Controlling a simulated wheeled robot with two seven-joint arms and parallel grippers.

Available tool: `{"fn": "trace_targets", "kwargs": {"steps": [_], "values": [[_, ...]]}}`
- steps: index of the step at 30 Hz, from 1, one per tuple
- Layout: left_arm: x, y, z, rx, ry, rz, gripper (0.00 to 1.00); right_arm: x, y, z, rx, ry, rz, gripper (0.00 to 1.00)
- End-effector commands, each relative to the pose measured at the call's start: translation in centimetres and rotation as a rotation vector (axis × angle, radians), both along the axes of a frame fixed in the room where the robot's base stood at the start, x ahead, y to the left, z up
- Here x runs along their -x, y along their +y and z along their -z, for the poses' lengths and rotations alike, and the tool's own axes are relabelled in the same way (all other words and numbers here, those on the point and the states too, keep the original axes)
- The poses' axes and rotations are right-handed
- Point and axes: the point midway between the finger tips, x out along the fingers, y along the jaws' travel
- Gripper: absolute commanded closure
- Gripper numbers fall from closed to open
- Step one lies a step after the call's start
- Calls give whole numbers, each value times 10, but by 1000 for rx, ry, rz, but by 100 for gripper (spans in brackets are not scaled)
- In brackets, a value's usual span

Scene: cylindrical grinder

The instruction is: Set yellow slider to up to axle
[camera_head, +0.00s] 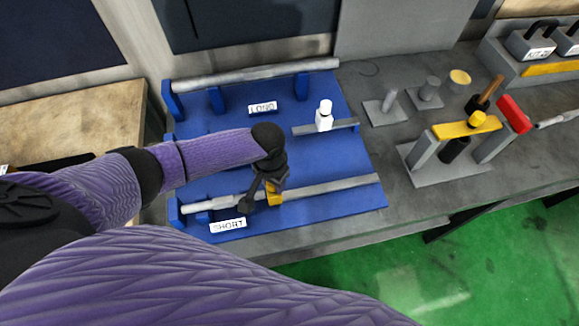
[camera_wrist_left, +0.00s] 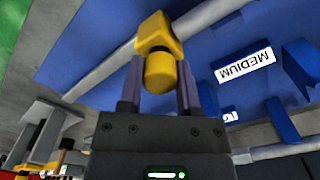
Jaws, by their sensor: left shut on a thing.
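The yellow slider (camera_head: 274,194) sits at the front grey axle (camera_head: 335,186), which lies along the front of the blue board (camera_head: 345,160). In the left wrist view the yellow slider's block (camera_wrist_left: 158,32) is against the grey axle (camera_wrist_left: 98,77), and its round knob points toward my gripper. My left gripper (camera_head: 260,190) is shut on the knob, with a finger on each side of it; the fingers also show in the left wrist view (camera_wrist_left: 160,82). In the head view my gripper partly hides the slider. My right gripper is not in view.
A white slider (camera_head: 324,118) stands on a short grey rail. A long grey axle (camera_head: 255,76) lies at the back. To the right stand a yellow-topped fixture (camera_head: 467,128) with a red-headed tool (camera_head: 513,114), and small grey posts (camera_head: 388,103). The blue board's middle right is clear.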

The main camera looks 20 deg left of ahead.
Motion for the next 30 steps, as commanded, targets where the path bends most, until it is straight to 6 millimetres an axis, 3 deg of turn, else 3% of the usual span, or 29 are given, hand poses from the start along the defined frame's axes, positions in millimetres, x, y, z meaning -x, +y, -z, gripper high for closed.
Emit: {"fn": "trace_targets", "kwargs": {"steps": [8,9,14,23,30], "values": [[1,4,0,-7,1,-1,100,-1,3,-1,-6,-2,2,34],[1,4,0,-7,1,-1,56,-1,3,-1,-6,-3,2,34],[1,4,0,-6,1,-1,22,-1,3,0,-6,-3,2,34],[0,3,-3,-4,0,-1,22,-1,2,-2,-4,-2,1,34],[0,3,-62,-4,-4,0,22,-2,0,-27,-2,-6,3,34]]}}
